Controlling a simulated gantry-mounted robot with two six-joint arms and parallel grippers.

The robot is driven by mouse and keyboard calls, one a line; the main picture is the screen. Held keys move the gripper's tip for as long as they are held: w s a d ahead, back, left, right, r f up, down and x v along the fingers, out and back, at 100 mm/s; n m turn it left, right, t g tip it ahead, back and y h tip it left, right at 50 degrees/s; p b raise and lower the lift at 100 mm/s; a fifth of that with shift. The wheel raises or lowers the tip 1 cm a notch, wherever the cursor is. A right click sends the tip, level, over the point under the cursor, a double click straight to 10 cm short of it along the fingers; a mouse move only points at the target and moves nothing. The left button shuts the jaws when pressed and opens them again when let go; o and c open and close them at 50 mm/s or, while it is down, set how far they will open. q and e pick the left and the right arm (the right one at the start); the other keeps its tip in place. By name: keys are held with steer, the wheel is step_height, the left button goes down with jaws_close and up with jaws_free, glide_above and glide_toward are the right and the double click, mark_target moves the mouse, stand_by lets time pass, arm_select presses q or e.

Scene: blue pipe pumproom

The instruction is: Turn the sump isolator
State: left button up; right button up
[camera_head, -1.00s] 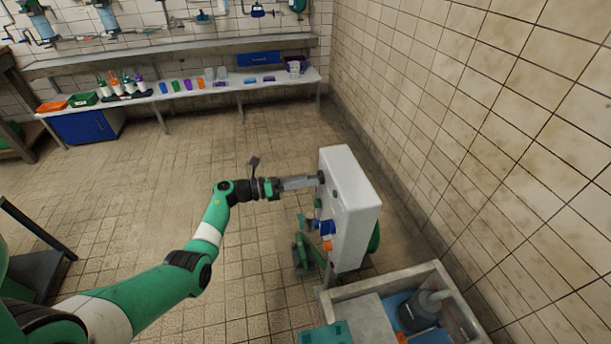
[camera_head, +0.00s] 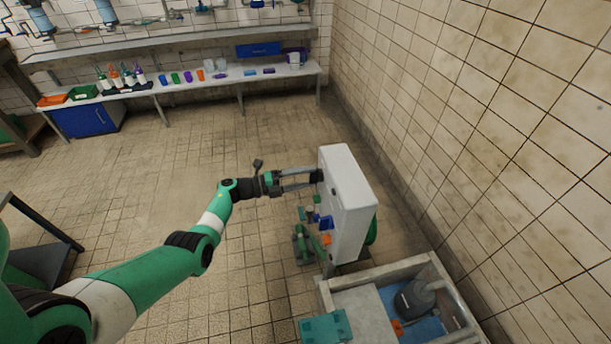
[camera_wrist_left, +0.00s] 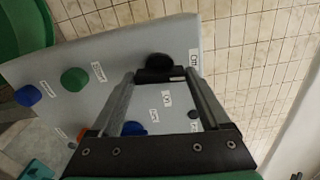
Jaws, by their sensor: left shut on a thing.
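The sump isolator looks to be the black rotary handle (camera_wrist_left: 159,61) near the upper end of a pale control panel (camera_wrist_left: 118,50) in the left wrist view. The panel also shows in the head view as a white upright box (camera_head: 346,190). My left gripper (camera_head: 317,179) reaches the box's left face from the left. Its two fingers lie on either side of the black handle's bar and are shut on it. My right gripper is not in view.
Blue (camera_wrist_left: 28,95) and green (camera_wrist_left: 74,79) knobs sit on the same panel. A sump tank (camera_head: 430,268) stands below right of the box in the head view. The tiled wall rises at right. A bench (camera_head: 215,86) is far back, with open floor between.

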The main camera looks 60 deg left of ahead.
arm_select(q)
steer(key=shift+n, duration=0.6)
steer(key=o, duration=1.2)
steer(key=p+v, duration=0.3)
steer(key=v, duration=0.8)
steer(key=shift+s, duration=0.3)
